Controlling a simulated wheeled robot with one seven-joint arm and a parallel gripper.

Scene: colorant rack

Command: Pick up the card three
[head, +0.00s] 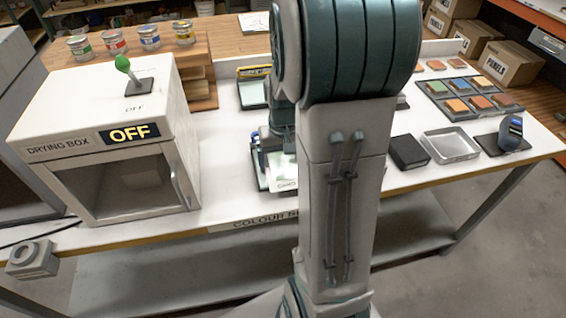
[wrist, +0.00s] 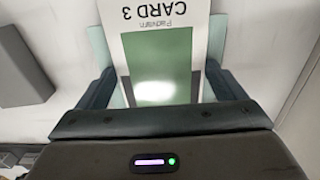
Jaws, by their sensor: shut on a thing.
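Card three (wrist: 160,45) is a white card with a green patch and the printed words "CARD 3", upside down in the wrist view. My gripper (wrist: 155,88) is shut on it, with one dark finger at each side edge of the card. In the head view a small part of the card (head: 284,183) shows below my gripper (head: 276,168), near the front edge of the white bench. My arm hides much of the area around it. I cannot tell whether the card touches the bench.
A white drying box (head: 110,140) marked OFF stands left of my gripper. A black block (head: 409,152), a metal tray (head: 451,146) and a rack of colour samples (head: 468,98) lie to the right.

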